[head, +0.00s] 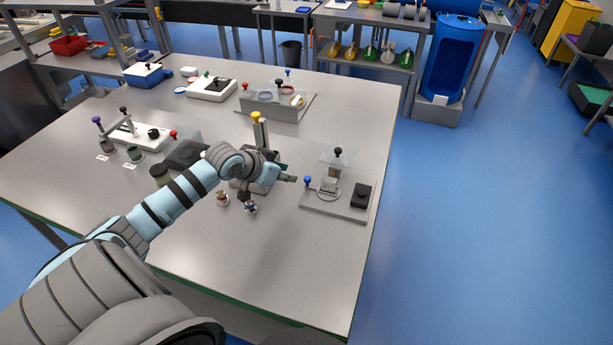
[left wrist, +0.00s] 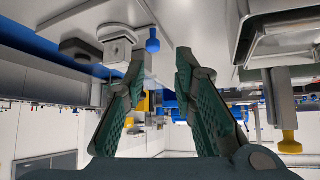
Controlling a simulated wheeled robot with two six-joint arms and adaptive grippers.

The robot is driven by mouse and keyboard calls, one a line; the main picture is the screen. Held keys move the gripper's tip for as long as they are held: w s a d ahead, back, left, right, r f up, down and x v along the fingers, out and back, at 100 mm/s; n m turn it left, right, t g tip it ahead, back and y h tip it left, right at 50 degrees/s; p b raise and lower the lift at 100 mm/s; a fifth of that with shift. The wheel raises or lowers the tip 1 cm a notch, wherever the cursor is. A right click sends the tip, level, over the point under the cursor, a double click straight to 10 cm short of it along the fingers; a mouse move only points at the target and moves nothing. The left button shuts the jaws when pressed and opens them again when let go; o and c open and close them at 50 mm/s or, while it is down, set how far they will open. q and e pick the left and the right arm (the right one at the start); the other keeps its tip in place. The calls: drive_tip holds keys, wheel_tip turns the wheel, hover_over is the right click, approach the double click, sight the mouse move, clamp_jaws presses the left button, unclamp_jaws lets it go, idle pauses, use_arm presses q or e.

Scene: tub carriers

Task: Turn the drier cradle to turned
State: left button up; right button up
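A grey base plate (head: 335,209) near the table's right edge bears a small light grey holder (head: 328,185), a blue knob (head: 307,181), a clear panel and a black block. It looks like the drier station, but I cannot tell for sure which part is the cradle. My left gripper (head: 291,179) is just left of the blue knob, apart from it. In the left wrist view the gripper (left wrist: 160,55) has its two fingers spread with nothing between them. The blue knob (left wrist: 152,40) shows just past the fingertips, beside the holder. My right gripper is not in view.
A yellow-knobbed device (head: 256,118) stands behind my left wrist. The black block (head: 361,195) and clear panel (head: 336,157) flank the holder. Two small figures (head: 222,198) (head: 250,207) stand below the wrist. The table's front right is clear.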

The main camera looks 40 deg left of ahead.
sight(307, 179)
use_arm(q)
drive_tip(key=w+f, duration=0.1)
drive_tip(key=w+d+f, duration=0.1)
drive_tip(key=w+f+b, duration=0.1)
drive_tip(key=shift+w+d+f, duration=0.15)
drive_tip(key=shift+d+f, duration=0.1)
drive_tip(key=shift+x, duration=1.25)
drive_tip(key=b+x, duration=0.1)
drive_tip(key=x, duration=0.3)
drive_tip(key=shift+w+a+r, duration=0.1)
drive_tip(key=shift+w+a, duration=0.05)
drive_tip(key=shift+w, duration=0.05)
drive_tip(key=shift+s+r, duration=0.2)
drive_tip(key=shift+s, duration=0.05)
drive_tip(key=shift+c, duration=0.7)
clamp_jaws()
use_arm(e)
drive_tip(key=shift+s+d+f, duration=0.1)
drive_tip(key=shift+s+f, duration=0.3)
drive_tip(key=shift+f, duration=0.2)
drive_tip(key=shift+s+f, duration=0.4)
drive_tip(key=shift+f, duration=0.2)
